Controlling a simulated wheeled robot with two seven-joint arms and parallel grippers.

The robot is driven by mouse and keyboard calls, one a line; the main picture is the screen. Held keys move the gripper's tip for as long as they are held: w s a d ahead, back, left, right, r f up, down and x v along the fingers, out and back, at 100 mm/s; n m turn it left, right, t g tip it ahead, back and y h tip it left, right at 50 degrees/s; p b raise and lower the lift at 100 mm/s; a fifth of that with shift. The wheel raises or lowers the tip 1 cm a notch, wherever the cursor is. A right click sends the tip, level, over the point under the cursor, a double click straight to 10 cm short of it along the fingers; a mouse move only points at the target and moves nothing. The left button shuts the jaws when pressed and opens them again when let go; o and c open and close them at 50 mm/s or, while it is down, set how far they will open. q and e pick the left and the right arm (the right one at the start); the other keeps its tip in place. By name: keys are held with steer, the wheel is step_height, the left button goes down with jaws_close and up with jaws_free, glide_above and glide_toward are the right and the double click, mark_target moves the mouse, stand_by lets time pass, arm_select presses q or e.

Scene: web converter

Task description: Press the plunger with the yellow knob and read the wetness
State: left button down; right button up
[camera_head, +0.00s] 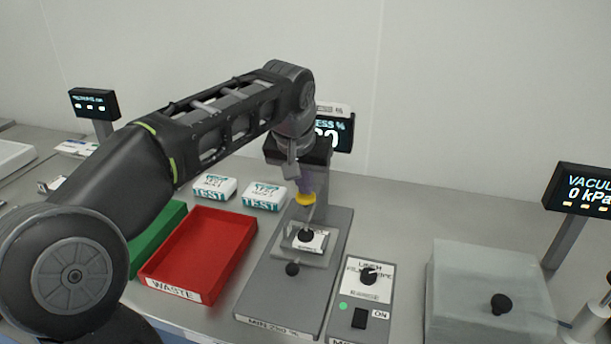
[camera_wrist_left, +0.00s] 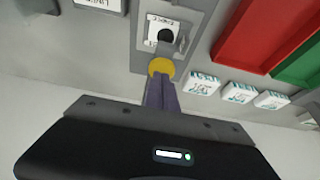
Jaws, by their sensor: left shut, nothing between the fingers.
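The plunger's yellow knob (camera_head: 305,198) shows in the head view just below my left gripper (camera_head: 305,186). In the left wrist view the yellow knob (camera_wrist_left: 161,67) is at the tips of the shut purple-grey fingers (camera_wrist_left: 160,92); I cannot tell whether they touch. The plunger's stand is mostly hidden behind the gripper. Below the knob, a labelled piece with a black knob (camera_head: 306,236) sits on the grey tester base (camera_head: 270,280). The wetness display (camera_head: 335,132) is partly hidden by my arm; "ESS %" and part of a figure show. My right gripper is not in view.
A red waste tray (camera_head: 245,262) and a green tray (camera_head: 165,232) lie left of the tester. White TEST packs (camera_head: 263,196) stand behind the red tray. A switch box (camera_head: 362,295), a clear-lidded box (camera_head: 480,270) and a vacuum display (camera_head: 582,190) are on the right.

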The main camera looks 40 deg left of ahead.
arm_select(q)
steer(key=shift+r+p, duration=1.9)
steer(key=shift+r, duration=0.45)
step_height(320, 180, up, 4)
steer(key=p, duration=0.3)
steer(key=shift+r, duration=0.1)
